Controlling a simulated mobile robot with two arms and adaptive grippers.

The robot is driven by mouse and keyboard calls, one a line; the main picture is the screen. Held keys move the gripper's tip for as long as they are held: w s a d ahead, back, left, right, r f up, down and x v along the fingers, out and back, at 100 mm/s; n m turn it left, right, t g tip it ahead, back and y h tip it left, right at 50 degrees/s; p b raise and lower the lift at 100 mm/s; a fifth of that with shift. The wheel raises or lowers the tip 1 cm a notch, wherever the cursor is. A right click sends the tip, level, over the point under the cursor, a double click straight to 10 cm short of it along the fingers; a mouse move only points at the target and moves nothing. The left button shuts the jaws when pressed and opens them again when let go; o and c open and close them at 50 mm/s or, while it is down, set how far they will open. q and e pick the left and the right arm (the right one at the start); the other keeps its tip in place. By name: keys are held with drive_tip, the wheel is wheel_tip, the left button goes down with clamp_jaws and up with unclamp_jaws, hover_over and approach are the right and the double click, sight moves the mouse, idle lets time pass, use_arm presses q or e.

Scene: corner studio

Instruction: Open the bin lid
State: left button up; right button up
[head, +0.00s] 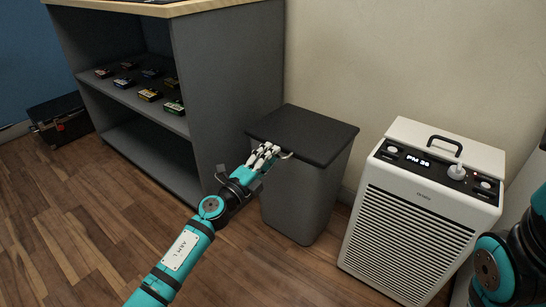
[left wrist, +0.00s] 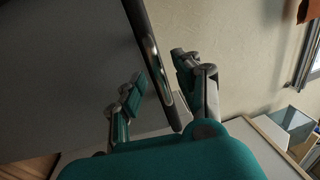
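The bin (head: 302,205) is a dark grey upright box beside the shelf unit. Its flat black lid (head: 305,133) lies level on top, closed. My left gripper (head: 268,154) is at the lid's front edge in the head view. In the left wrist view, my left gripper's fingers (left wrist: 158,80) are spread, one on each side of the lid's dark edge (left wrist: 139,20) and its metal handle (left wrist: 153,62). Gaps show beside the handle, and the gripper looks open. Part of my right arm shows at the lower right of the head view, but its gripper is out of frame.
A grey shelf unit (head: 225,80) with several small boxes stands left of the bin. A white air purifier (head: 415,225) stands close on its right. The wall (head: 340,50) is right behind. Wooden floor (head: 70,220) is free in front.

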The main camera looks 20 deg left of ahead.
use_arm(q)
drive_tip(key=shift+x, duration=0.85)
drive_tip(key=shift+c, duration=0.3)
clamp_jaws()
